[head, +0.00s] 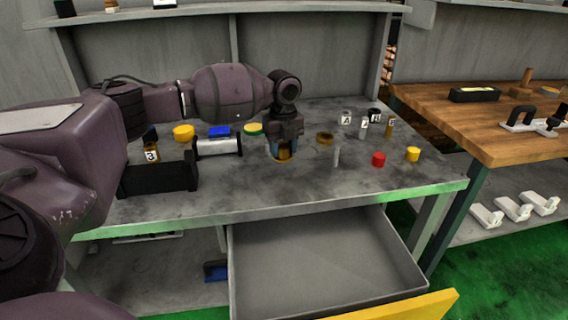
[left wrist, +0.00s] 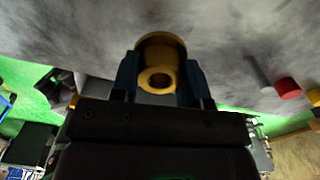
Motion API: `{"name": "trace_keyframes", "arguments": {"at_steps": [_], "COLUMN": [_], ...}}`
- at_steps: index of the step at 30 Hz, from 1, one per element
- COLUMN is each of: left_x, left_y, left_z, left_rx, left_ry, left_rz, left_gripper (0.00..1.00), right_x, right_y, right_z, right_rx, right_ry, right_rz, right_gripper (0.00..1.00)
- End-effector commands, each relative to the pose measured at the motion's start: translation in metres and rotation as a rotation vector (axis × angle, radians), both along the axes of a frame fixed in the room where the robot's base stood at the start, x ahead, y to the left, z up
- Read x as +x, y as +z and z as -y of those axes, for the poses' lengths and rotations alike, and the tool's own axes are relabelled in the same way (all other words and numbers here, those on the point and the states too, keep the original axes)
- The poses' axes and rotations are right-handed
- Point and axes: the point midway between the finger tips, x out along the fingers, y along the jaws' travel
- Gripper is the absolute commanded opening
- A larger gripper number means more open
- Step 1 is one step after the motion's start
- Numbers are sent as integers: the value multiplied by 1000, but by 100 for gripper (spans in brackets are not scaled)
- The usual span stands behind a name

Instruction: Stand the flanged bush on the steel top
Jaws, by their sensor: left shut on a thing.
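The brass-yellow flanged bush (head: 284,155) is between the fingers of my left gripper (head: 285,146), over the grey steel top (head: 225,185). In the left wrist view the bush (left wrist: 159,43) shows its bored barrel end toward the camera and its wide flange on the far side, toward the top. The left gripper (left wrist: 159,77) is shut on the barrel, one dark blue finger on each side. In the head view the flange is at or very close to the surface; I cannot tell if it touches. My right gripper is not in view.
A black block (head: 160,176) and a silver cylinder (head: 217,146) are left. An open drawer (head: 320,255) juts out below.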

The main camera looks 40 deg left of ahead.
Motion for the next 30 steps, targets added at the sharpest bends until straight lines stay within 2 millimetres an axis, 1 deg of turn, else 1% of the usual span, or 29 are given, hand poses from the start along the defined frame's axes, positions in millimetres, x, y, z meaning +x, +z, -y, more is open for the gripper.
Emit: {"name": "trace_keyframes", "arguments": {"at_steps": [1,6,9,18,22,23,27,28,30], "left_x": [0,-1,-1,0,0,-1,-1,-1,-1], "left_y": [-10,-40,-51,-50,-54,-54,-54,-54,-54], "left_z": [0,0,0,0,0,0,0,0,0], "left_rx": [1,1,1,1,0,1,1,1,1], "left_ry": [0,0,0,0,0,0,0,0,0], "left_rz": [-5,-10,-8,-2,-2,-3,-3,-3,-3], "left_gripper": [9,9,9,8,9,43,65,67,67], "right_x": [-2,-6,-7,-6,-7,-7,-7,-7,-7], "right_y": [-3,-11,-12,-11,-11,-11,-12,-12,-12], "right_z": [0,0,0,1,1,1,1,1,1], "right_rx": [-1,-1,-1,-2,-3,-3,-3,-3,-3], "right_ry": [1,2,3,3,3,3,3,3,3], "right_rz": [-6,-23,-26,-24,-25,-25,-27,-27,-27], "right_gripper": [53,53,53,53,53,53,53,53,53]}}
